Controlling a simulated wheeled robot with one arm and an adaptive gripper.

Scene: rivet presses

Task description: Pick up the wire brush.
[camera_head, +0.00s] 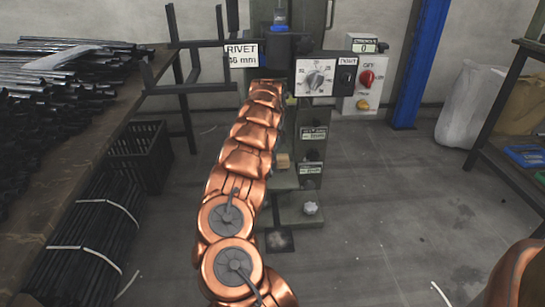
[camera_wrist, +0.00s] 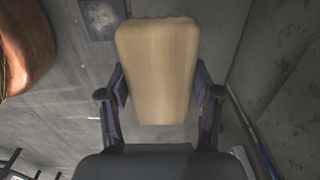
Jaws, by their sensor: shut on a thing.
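The wire brush (camera_wrist: 156,55) shows in the wrist view as a pale wooden block with rounded edges. Its bristles are not visible there. My gripper (camera_wrist: 159,92) is shut on it, with one dark finger against each side. In the head view a small tan wooden piece (camera_head: 283,160), apparently the brush, shows just right of my copper-coloured arm, in front of the press. My gripper is hidden behind my arm in that view.
A green rivet press (camera_head: 313,150) with a dial box (camera_head: 318,78) stands close ahead. A bench (camera_head: 125,108) with dark metal rods is at left, a black crate (camera_head: 140,155) beside it. A shelf (camera_head: 500,165) is at right. Floor at centre right is mostly clear.

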